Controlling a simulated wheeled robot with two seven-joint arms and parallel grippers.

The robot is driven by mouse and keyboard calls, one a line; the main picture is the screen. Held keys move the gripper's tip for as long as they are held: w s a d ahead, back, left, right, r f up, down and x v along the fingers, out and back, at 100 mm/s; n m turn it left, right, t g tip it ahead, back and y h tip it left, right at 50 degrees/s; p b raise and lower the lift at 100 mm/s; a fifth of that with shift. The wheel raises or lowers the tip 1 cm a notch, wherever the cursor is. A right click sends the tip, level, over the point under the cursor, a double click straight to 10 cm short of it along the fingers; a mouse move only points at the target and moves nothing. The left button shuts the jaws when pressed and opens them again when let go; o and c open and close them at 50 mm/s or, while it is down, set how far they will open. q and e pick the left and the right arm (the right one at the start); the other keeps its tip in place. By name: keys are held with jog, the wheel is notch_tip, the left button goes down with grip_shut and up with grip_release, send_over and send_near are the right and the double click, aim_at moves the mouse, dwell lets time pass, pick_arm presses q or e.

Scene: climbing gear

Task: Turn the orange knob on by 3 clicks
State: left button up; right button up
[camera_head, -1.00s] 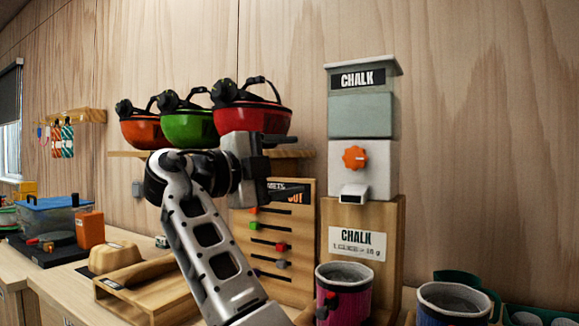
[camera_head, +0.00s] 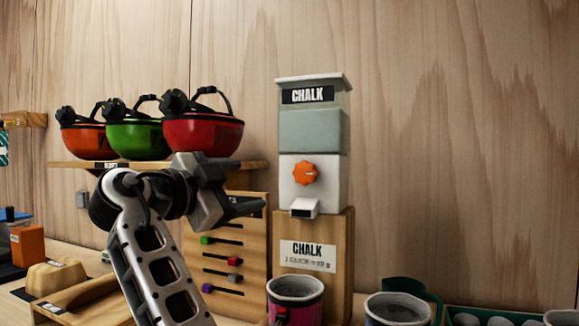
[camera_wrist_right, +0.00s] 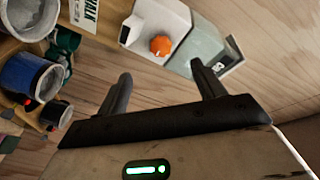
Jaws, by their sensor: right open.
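The orange knob (camera_head: 305,173) is a round, lobed dial with a pale mark, on the white front of the chalk dispenser (camera_head: 313,130). Below it is a white spout (camera_head: 304,208). My right gripper (camera_head: 250,207) is left of the knob and a little lower, apart from it. In the right wrist view my right gripper (camera_wrist_right: 160,68) has its two fingers spread with nothing between them. There the knob (camera_wrist_right: 160,45) appears beyond the gap between the fingertips, clear of both. My left gripper is not in view.
A pink chalk bag (camera_head: 296,297) stands below the spout and a blue one (camera_head: 397,308) to its right. Red, green and orange helmets sit on a shelf (camera_head: 75,165) at left. A wooden slider panel (camera_head: 220,262) is behind my arm. The wall right of the dispenser is clear.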

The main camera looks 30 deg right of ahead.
jog(key=s+n+t+y+p, duration=0.1)
jog(key=n+p, duration=0.1)
jog(key=n, duration=0.5)
jog(key=n+t+y+p, duration=0.2)
jog(key=n+t+p, duration=0.15)
jog(key=n, duration=1.15)
send_near(304, 174)
jog(key=shift+g, duration=0.25)
jog(key=p+x, duration=0.5)
jog(key=x, duration=0.4)
jog(key=shift+w+d+r, duration=0.1)
jog(key=shift+w+r, duration=0.1)
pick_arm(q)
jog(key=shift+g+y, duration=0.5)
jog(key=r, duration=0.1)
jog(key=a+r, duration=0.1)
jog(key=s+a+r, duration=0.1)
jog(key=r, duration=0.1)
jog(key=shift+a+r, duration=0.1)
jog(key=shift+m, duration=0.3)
pick_arm(e)
jog(key=c, duration=1)
